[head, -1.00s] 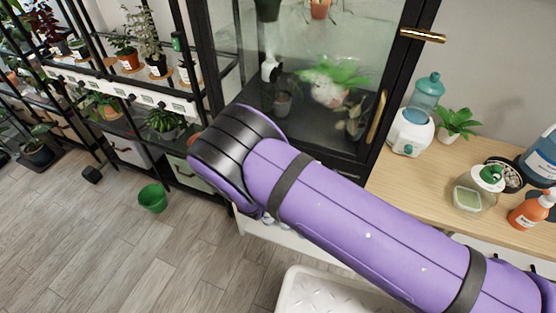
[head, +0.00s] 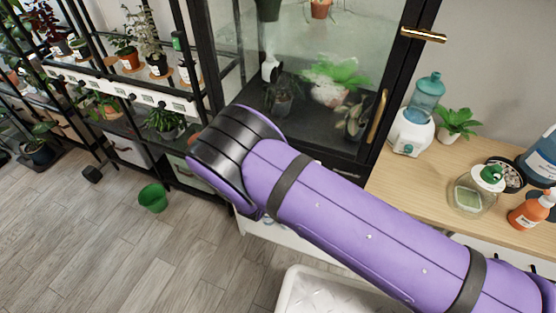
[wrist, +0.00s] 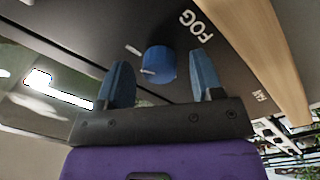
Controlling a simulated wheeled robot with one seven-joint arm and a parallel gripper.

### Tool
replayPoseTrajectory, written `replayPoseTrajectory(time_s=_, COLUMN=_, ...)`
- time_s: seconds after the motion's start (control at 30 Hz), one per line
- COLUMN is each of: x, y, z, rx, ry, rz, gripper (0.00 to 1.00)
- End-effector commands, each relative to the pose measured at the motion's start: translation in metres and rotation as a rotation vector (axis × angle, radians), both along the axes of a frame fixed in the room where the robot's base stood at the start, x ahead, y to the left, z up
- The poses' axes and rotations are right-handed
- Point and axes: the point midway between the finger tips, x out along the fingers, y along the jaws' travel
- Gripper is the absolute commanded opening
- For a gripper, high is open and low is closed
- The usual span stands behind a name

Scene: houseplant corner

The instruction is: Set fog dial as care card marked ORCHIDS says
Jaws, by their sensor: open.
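In the wrist view the blue fog dial (wrist: 160,64) sits on a dark panel, beside the white word FOG. A white mark shows at the dial's left edge, and a white tick is on the panel just beyond it. My gripper (wrist: 159,62) is open, with one blue finger on each side of the dial in the picture. I cannot tell whether either finger touches it. In the head view my purple arm hides the gripper and the dial. I cannot make out a care card marked ORCHIDS in either view.
A glass-fronted plant cabinet (head: 395,75) stands behind my arm. A wooden counter (head: 400,178) at right holds a blue-tanked device (head: 411,132), a small plant and bottles. Plant shelves are at left. A green pot (head: 152,198) stands on the open floor. FAN is lettered near wood trim in the wrist view.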

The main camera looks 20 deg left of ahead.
Motion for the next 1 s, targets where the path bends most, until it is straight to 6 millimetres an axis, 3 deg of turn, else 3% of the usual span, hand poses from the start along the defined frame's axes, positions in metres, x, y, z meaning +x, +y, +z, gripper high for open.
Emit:
replayPoseTrajectory(time_s=0.5, x=-0.086, y=0.010, z=-0.003, rx=0.000, ry=0.002, rz=0.003, gripper=0.60)
replayPoseTrajectory(time_s=0.7, x=-0.101, y=0.011, z=-0.003, rx=0.000, ry=0.001, rz=0.001, gripper=0.60)
replayPoseTrajectory(time_s=1.0, x=-0.103, y=0.012, z=-0.003, rx=0.000, ry=0.001, rz=0.001, gripper=0.60)
